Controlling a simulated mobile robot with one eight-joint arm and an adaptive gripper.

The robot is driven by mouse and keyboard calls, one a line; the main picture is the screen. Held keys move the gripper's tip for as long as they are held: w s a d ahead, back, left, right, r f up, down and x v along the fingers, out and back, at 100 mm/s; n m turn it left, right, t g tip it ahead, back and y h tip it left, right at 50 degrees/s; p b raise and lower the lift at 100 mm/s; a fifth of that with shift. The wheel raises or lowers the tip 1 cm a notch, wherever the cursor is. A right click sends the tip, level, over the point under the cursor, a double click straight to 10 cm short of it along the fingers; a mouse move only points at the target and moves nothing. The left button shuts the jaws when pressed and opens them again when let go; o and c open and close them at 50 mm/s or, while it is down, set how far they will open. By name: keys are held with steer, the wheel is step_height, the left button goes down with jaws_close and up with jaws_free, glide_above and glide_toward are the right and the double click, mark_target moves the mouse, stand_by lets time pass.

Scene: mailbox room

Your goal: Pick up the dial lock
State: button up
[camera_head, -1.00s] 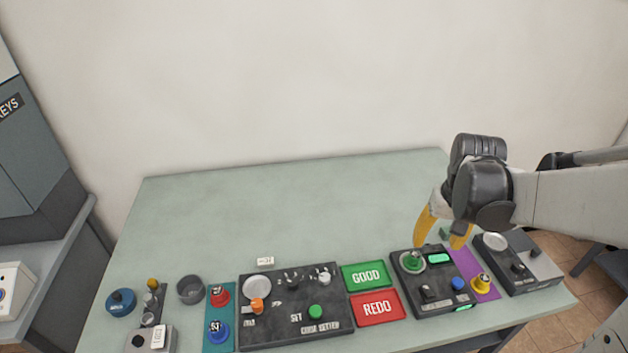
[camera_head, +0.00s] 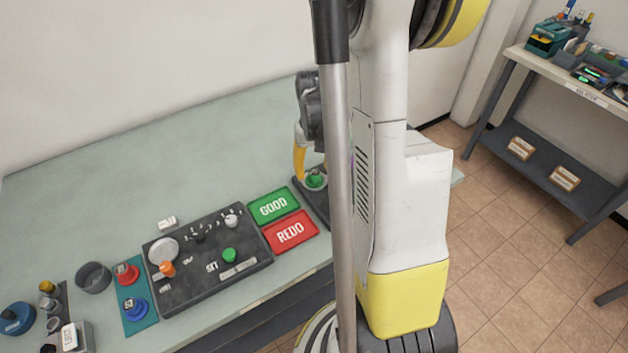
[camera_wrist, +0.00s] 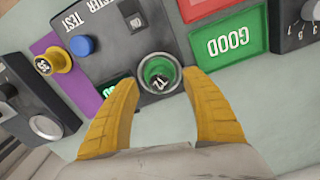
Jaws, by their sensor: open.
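A green dial lock (camera_head: 315,181) with a numbered white label sits in a round socket on the black tester panel. The wrist view shows this green lock (camera_wrist: 158,76) between the two yellow fingers of my gripper (camera_wrist: 162,82). The fingers are apart, one on each side of the lock, and hold nothing. Whether they touch it I cannot tell. In the head view one finger of my gripper (camera_head: 299,160) shows just left of the lock; the other is hidden. Similar locks are yellow (camera_wrist: 53,60) on a purple mat, and red (camera_head: 126,273) and blue (camera_head: 134,308) on a teal mat.
The back of the green table (camera_head: 190,140) is clear. My own column blocks the head view's middle.

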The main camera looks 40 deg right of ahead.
step_height(320, 180, down, 3)
steer(key=shift+r+b, duration=0.1)
steer(key=shift+b, duration=0.3)
jaws_close()
